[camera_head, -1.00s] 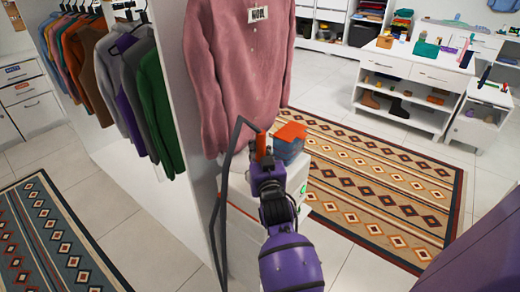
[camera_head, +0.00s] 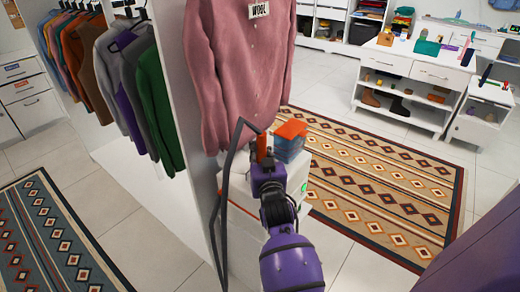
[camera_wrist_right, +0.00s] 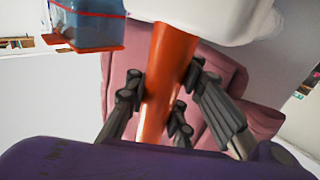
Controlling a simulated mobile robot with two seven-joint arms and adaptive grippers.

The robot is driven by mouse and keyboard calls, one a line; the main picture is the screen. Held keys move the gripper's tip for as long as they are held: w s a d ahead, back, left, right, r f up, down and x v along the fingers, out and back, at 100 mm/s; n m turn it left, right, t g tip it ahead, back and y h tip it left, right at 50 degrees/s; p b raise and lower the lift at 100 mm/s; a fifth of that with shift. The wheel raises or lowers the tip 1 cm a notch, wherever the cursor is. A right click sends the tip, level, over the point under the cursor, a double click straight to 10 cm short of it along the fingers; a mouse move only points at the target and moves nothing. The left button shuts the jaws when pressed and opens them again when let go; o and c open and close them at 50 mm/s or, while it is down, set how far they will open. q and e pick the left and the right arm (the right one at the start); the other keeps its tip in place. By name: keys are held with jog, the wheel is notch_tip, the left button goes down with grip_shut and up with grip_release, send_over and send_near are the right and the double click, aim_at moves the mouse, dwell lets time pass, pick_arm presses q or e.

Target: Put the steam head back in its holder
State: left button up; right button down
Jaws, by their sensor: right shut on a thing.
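My right gripper (camera_head: 263,160) is shut on the orange handle of the steam head (camera_head: 261,146). In the right wrist view the handle (camera_wrist_right: 165,85) stands between the fingers of the gripper (camera_wrist_right: 160,105). Its far end meets or overlaps a white rounded body (camera_wrist_right: 215,12); I cannot tell whether they touch. The white steamer base (camera_head: 243,187) stands behind my arm, with a blue water tank (camera_head: 288,150) and orange cap (camera_head: 291,129). The holder cannot be made out, and the gripper hides part of the steam head. My left gripper is out of view.
A dark hose (camera_head: 223,195) loops up beside my right gripper. A pink cardigan (camera_head: 240,75) hangs close behind. The wardrobe panel (camera_head: 190,120) stands on the left, with hanging clothes. A patterned rug (camera_head: 370,185) lies on the open floor to the right.

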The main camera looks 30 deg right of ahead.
jog(key=shift+f, duration=0.3)
jog(key=shift+f, duration=0.15)
jog(key=c, duration=1.4)
grip_release()
jog(key=shift+c, duration=0.2)
jog(key=shift+f, duration=0.1)
jog(key=shift+s, duration=0.1)
jog(key=v, duration=0.7)
jog(key=shift+s, duration=0.15)
jog(key=shift+a, duration=0.1)
